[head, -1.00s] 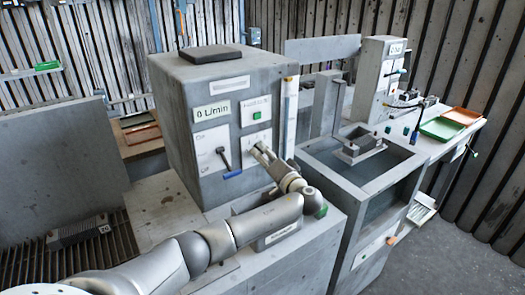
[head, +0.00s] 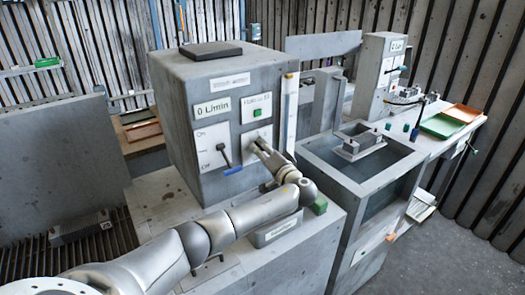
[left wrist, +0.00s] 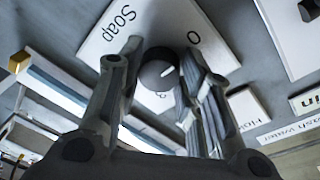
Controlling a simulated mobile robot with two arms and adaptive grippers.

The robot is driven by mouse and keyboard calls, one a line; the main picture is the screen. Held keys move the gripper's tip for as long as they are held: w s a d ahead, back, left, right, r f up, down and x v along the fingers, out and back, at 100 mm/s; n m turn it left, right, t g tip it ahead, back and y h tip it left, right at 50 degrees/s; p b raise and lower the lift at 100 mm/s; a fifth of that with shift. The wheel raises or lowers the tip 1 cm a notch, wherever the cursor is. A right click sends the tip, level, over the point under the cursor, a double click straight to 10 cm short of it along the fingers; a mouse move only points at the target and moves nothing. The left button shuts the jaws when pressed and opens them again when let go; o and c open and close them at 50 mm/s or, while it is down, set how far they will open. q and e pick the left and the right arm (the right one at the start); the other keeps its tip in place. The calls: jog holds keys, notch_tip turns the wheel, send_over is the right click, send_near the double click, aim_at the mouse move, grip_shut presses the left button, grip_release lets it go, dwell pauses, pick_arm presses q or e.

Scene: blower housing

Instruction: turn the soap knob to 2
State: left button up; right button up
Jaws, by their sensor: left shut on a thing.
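The soap knob (left wrist: 158,72) is a dark round knob with a white mark on the right part of its face. It sits on a white plate (left wrist: 122,27) with the word Soap and a 0; another digit by the knob is partly hidden. My left gripper (left wrist: 165,68) has a finger on each side of the knob and is shut on it. In the head view, my left gripper (head: 257,147) reaches the lower white plate on the grey cabinet's front and covers the knob. My right gripper is not in view.
The grey cabinet (head: 182,115) carries a 0 L/min display (head: 212,109), a green button (head: 257,113) and a blue-tipped lever (head: 223,155) beside my gripper. A sink basin (head: 365,165) stands to the right, with green (head: 441,127) and orange (head: 463,112) trays beyond.

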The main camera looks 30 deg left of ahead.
pick_arm(q)
jog(key=shift+m, duration=0.3)
jog(key=m+p, duration=0.2)
jog(key=m, duration=0.1)
jog(key=shift+r+g, duration=0.15)
jog(key=shift+g, duration=0.15)
jog(key=shift+w+d+r+m+g+p, duration=0.1)
jog(key=shift+m+g+p, duration=0.3)
jog(key=shift+m+p, duration=2.05)
jog(key=shift+w+m+g+p, duration=0.1)
jog(key=shift+m+g+p, duration=0.6)
jog(key=shift+m, duration=3.25)
jog(key=shift+t+p, duration=0.3)
jog(key=o, duration=1)
jog(key=shift+o, duration=0.2)
